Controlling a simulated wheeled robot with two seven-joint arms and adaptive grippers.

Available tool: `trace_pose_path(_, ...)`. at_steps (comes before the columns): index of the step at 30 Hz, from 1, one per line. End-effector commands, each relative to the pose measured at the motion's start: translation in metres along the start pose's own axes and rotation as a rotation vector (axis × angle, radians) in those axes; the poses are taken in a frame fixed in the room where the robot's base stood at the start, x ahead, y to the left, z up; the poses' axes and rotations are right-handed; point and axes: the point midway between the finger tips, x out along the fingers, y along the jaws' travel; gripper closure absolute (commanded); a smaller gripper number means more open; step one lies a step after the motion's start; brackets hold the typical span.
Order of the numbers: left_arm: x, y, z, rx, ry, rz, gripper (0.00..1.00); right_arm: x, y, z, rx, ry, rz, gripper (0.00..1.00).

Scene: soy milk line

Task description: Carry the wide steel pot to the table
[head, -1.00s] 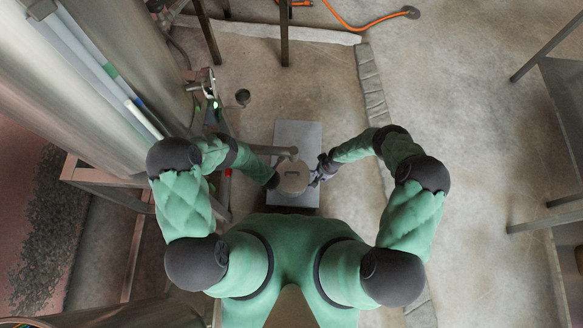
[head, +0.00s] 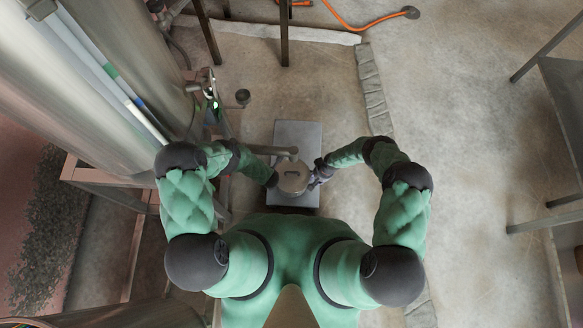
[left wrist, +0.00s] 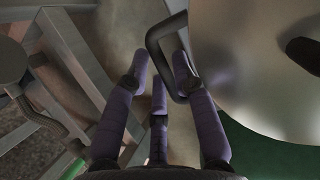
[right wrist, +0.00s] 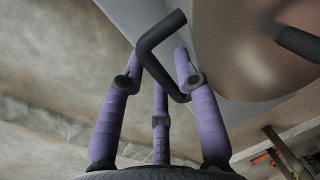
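The wide steel pot (head: 293,182) is round and lidded, with a dark bar handle on its lid. It is upright over a grey platform in the head view. My left gripper (head: 271,180) is at its left side and my right gripper (head: 321,174) at its right side. In the left wrist view, the pot's dark loop handle (left wrist: 153,41) reaches between my spread fingers. In the right wrist view, the other side handle (right wrist: 153,37) reaches between my fingers the same way. The fingers look straight and apart, not curled around the handles. The pot's underside is hidden.
The grey platform (head: 298,132) extends behind the pot, with a pipe (head: 275,150) at the pot's back left. Large steel tanks and a frame crowd the left. A dark table (head: 565,100) stands at far right. Open concrete floor (head: 465,120) lies between, crossed by a fabric strip (head: 371,90).

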Motion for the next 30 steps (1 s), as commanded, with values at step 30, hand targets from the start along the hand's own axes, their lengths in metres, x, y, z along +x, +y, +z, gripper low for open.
trace_pose_path(30,-0.015,0.004,0.008,0.000,-0.003,0.001,1.00,-0.017,-0.003,-0.001,-0.001,0.002,0.000,1.00)
